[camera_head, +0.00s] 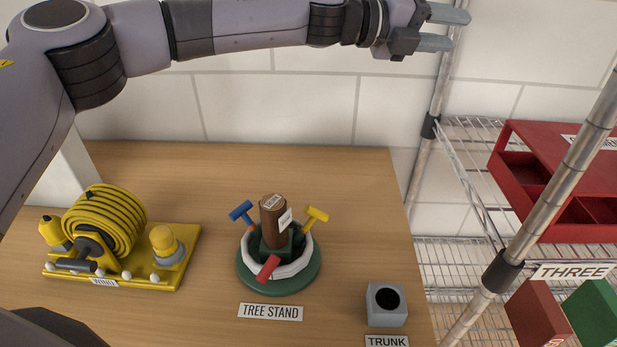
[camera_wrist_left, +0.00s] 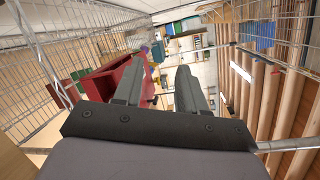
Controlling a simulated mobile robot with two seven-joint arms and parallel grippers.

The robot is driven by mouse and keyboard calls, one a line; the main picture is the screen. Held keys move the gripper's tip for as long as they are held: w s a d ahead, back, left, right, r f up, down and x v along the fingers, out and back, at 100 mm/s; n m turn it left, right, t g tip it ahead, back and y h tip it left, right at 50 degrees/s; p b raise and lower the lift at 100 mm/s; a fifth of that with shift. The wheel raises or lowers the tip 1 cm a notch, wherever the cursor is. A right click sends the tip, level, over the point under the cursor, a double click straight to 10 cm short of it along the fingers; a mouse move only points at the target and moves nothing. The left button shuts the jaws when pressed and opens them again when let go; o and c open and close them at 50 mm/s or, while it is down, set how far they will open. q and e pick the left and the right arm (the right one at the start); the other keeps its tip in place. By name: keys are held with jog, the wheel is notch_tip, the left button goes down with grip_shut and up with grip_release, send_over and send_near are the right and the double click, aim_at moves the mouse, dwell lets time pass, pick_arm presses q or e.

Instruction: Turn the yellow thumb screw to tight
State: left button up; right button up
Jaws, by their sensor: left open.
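The yellow thumb screw (camera_head: 316,215) sticks out at the upper right of the tree stand (camera_head: 278,282), a round green base with a white ring on the wooden table. A blue thumb screw (camera_head: 241,211) is at its upper left and a red one (camera_head: 267,268) at its front. A brown trunk piece (camera_head: 273,220) stands upright in the middle. My left gripper (camera_head: 452,29) is open and empty, high at the upper right, well away from the stand. Its two fingers (camera_wrist_left: 158,88) also show in the left wrist view, pointing toward the shelves and room. My right gripper is not seen.
A yellow hose reel unit (camera_head: 105,225) stands left on the table (camera_head: 200,165). A grey block with a dark hole (camera_head: 386,304) sits at the front right behind a TRUNK label. A wire shelf rack (camera_head: 470,130) with a red case (camera_head: 550,165) stands to the right.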

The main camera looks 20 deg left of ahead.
pick_arm(q)
jog(key=s+d+f+m+g+y+b, duration=0.1)
jog(key=s+f+m+g+b, duration=0.1)
jog(key=s+f+m+g, duration=0.5)
jog(key=m+g+y+b, duration=0.35)
jog(key=m+y, duration=0.25)
jog(key=y, duration=0.7)
send_over(309, 206)
jog(key=w, duration=0.1)
notch_tip(309, 206, down, 12)
jog(key=f, duration=0.2)
jog(key=f+b, duration=0.1)
jog(key=f, duration=0.1)
jog(key=s+f, duration=0.1)
jog(key=f, duration=0.2)
grip_shut()
